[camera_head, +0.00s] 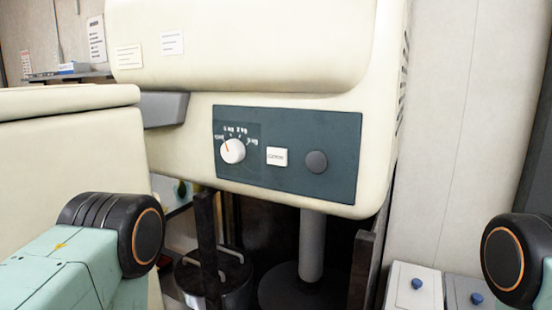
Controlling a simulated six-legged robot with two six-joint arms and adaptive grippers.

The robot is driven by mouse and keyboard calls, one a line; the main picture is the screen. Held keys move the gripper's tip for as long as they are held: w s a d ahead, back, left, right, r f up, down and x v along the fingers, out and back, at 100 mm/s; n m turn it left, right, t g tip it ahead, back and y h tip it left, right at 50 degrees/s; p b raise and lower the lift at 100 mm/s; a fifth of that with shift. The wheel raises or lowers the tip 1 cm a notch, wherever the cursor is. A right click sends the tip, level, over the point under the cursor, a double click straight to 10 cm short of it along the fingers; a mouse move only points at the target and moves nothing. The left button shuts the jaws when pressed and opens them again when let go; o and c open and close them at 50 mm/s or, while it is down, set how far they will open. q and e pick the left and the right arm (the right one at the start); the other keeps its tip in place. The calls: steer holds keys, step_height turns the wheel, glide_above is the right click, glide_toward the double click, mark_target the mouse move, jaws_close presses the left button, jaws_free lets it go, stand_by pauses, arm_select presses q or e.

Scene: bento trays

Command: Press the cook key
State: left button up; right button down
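The cook key (277,156) is a small white square button with tiny dark lettering that is too small to read surely. It sits in the middle of a dark blue-grey control panel (288,184) on the front of a cream machine (180,150). Nothing covers it or touches it. My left arm shows at the lower left and my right arm at the lower right edge, each with a black joint. Both arms are apart from the panel, and neither gripper is in view.
Below the machine stand a grey post (312,245) and a dark pot (225,285). White boxes with blue knobs (414,290) stand at lower right.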

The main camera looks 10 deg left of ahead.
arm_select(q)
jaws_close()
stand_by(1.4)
